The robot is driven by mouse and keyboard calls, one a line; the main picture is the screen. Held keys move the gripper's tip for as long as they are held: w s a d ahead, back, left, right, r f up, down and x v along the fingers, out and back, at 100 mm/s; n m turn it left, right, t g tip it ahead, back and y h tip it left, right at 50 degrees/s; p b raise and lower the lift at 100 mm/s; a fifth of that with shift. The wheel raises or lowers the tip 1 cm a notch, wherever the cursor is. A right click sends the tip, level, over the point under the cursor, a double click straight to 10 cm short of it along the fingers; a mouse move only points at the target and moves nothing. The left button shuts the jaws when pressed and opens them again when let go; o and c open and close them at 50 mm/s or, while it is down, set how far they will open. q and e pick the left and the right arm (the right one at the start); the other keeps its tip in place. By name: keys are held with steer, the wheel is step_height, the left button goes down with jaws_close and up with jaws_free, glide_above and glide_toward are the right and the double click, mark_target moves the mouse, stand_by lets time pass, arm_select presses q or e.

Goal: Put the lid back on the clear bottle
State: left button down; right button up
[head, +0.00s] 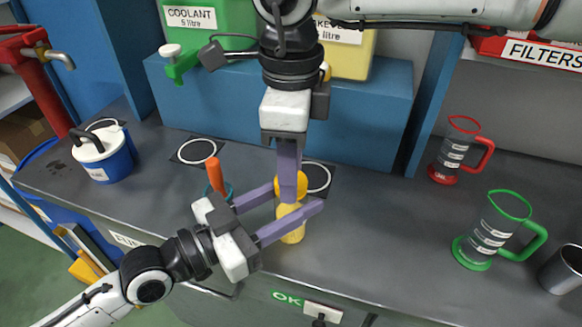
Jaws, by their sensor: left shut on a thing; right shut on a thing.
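The clear bottle (292,233), filled with something pale yellow, stands upright near the bench's front edge. My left gripper (297,203) comes in from the lower left, with its two purple fingers shut around the bottle's upper part. The lid (302,184) is orange-yellow and shows just above the bottle. My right gripper (288,188) points down from above and is shut on the lid. The fingers hide the join, so I cannot tell whether lid and bottle touch.
The grey bench (370,235) is clear right of the bottle. A red-rimmed jug (457,150), a green-rimmed jug (492,230) and a metal cup (562,270) stand at right. An orange-handled thing (214,175) is close behind my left gripper. A blue-and-white pot (103,157) stands at left.

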steer(key=m, duration=0.2)
steer(key=shift+m, duration=0.3)
steer(key=o, duration=1.3)
steer(key=shift+c, duration=0.2)
steer(key=shift+r, duration=0.1)
step_height(320, 180, up, 12)
arm_select(q)
steer(key=c, duration=0.9)
jaws_free()
steer(key=shift+c, duration=0.2)
